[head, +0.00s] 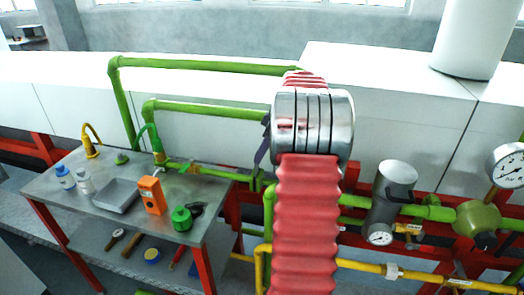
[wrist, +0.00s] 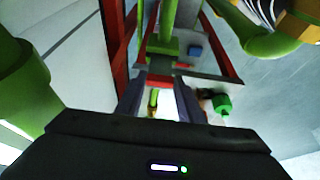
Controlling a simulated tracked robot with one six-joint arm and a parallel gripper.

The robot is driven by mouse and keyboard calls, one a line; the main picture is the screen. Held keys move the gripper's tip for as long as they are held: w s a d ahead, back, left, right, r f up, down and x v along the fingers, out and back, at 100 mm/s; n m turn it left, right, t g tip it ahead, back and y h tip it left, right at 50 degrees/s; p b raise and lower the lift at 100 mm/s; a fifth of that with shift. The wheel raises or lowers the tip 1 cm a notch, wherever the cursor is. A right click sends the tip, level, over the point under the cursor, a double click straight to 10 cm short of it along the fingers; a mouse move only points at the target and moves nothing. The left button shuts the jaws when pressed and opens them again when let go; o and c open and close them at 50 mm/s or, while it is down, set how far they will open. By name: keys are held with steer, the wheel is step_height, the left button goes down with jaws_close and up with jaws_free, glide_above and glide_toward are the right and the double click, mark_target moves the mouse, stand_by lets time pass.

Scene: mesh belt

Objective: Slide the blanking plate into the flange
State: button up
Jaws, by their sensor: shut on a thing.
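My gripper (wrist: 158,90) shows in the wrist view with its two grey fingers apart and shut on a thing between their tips. A red piece, which looks like the blanking plate (wrist: 160,79), shows there; its outline is unclear. Beyond it a green pipe runs into a wider green block, perhaps the flange (wrist: 162,48). I cannot tell whether plate and flange touch. In the head view only a dark finger of my gripper (head: 262,150) shows left of my steel wrist joint. My arm hides the plate there, and I cannot make out the flange's slot.
A steel bench (head: 60,180) at left carries bottles, a grey tray (head: 116,194), an orange box (head: 151,195) and a green tool (head: 182,218). Green pipes (head: 210,66) run behind my arm. A grey cylinder with gauge (head: 391,185) and a yellow pipe (head: 420,275) stand at right.

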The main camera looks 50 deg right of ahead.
steer(key=shift+f, duration=2.45)
steer(key=o, duration=1.2)
steer(key=shift+o, duration=0.2)
steer(key=shift+r, duration=0.15)
step_height(320, 180, up, 12)
glide_above(258, 170)
steer(key=s+d, duration=0.3)
steer(key=s, duration=0.4)
steer(key=shift+w+a+r, duration=0.2)
steer(key=shift+w, duration=0.05)
steer(key=shift+a, duration=0.1)
